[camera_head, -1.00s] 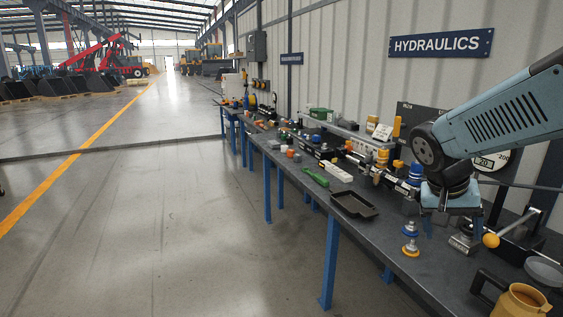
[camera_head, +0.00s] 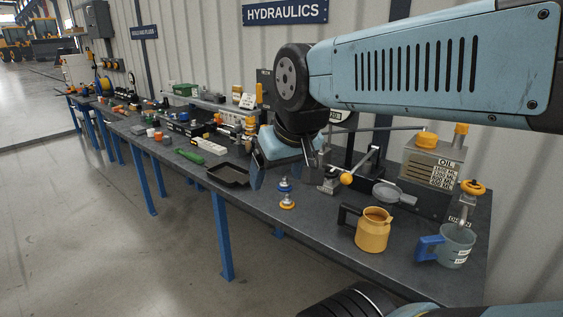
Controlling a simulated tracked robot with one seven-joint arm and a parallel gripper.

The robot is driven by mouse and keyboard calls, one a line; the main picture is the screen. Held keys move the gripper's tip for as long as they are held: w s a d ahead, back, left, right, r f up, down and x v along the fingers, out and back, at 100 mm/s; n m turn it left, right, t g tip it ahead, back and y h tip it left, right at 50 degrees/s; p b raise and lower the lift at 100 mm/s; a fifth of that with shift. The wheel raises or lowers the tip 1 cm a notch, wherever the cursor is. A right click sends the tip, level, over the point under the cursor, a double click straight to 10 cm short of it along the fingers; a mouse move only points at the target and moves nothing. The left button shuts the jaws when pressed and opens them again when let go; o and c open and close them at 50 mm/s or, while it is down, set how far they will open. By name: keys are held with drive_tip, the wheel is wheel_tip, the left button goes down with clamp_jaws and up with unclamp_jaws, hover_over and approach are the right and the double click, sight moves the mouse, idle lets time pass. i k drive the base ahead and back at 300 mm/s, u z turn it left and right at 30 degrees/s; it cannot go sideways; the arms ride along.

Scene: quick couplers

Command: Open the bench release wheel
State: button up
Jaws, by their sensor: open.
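An orange hand wheel (camera_head: 473,187) stands at the right end of the bench, on a fitting whose small label is only partly readable. I take it to be the release wheel, but cannot be sure; how far it is turned cannot be told. My gripper (camera_head: 286,172) points down over the middle of the bench, open and apart from the wheel, well to its left. One finger shows at each side, and nothing shows between them.
The bench (camera_head: 320,228) also holds an oil tank (camera_head: 430,172), a yellow jug (camera_head: 373,232), a clear jug with a blue handle (camera_head: 455,246), a yellow-ball lever (camera_head: 347,179), a blue-and-orange coupler (camera_head: 286,194) and a black tray (camera_head: 229,174). Floor is free at left.

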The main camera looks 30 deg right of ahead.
sight(333, 174)
drive_tip(key=z, duration=0.3)
drive_tip(key=i, duration=0.45)
drive_tip(key=z, duration=0.75)
